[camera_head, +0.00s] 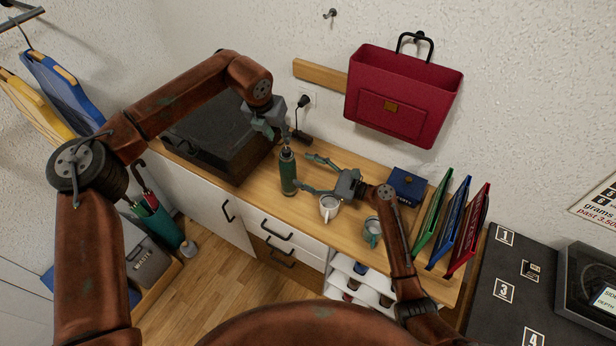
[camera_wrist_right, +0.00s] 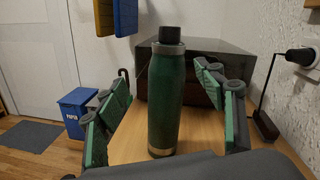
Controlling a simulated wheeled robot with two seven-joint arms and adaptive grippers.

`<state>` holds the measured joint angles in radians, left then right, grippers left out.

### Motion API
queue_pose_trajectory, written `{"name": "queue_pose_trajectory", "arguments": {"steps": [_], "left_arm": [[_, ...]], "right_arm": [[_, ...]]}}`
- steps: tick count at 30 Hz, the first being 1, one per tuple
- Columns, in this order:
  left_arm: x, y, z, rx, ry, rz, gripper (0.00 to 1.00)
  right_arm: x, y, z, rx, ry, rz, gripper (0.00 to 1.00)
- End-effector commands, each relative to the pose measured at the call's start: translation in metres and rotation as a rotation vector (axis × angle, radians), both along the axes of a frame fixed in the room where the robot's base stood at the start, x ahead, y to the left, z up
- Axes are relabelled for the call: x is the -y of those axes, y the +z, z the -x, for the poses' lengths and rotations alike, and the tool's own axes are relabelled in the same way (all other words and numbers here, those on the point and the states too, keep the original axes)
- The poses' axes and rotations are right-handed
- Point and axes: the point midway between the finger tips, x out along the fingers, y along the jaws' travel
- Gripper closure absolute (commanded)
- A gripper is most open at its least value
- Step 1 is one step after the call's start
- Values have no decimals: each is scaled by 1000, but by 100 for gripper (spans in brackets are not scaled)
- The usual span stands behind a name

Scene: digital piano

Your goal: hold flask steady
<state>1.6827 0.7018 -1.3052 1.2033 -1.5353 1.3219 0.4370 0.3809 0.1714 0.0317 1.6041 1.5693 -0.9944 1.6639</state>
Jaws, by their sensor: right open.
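The green flask (camera_head: 288,172) with a dark cap stands upright on the wooden counter. It also shows in the right wrist view (camera_wrist_right: 166,100), centred between the two green-padded fingers. My right gripper (camera_head: 305,172) is open, its fingers spread to either side and pointing at the flask from the right; I see no finger contact. It also frames the flask in the wrist view (camera_wrist_right: 168,115). My left gripper (camera_head: 284,140) is pointed downward just above the flask's cap. Its fingers are small and bunched there, so its opening and any touch on the cap are unclear.
A white mug (camera_head: 329,207) and a teal mug (camera_head: 372,231) stand near the right arm. A dark box (camera_head: 222,135) stands left of the flask. A blue box (camera_head: 407,186) and upright folders (camera_head: 452,222) are at the right. A red bag (camera_head: 403,98) hangs above.

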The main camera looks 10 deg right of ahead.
Motion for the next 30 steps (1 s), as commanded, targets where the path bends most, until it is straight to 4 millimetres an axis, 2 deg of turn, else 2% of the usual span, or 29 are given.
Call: {"name": "queue_pose_trajectory", "arguments": {"steps": [3, 9, 14, 24, 30], "left_arm": [[0, 0, 0, 0, -1, 0, 71], [0, 0, 0, 0, 0, 0, 71], [0, 0, 0, 0, 0, 0, 71], [0, 0, 0, 0, 0, 0, 71], [0, 0, 0, 0, 0, 0, 71]], "right_arm": [[5, -22, -2, -156, -25, -57, 37], [7, -38, -5, -282, -46, -109, 37], [-5, -39, -13, -296, -49, -117, 37], [-46, -39, -39, -294, -48, -115, 37], [-56, -40, -46, -292, -50, -114, 37]]}}
